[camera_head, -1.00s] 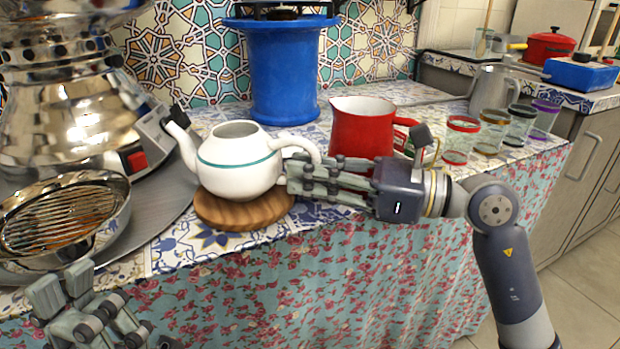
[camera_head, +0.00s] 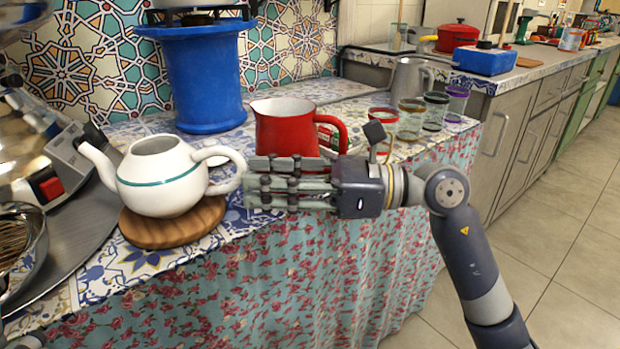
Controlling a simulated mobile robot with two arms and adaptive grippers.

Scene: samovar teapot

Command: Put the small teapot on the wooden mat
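My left gripper is not in view.
A red jug (camera_head: 286,130) stands right behind my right gripper. A blue stand (camera_head: 205,80) is at the back. Several coloured-rim glasses (camera_head: 411,118) stand to the right. A metal samovar on a grey tray (camera_head: 72,246) is at the left. Floor (camera_head: 560,230) is clear at right.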

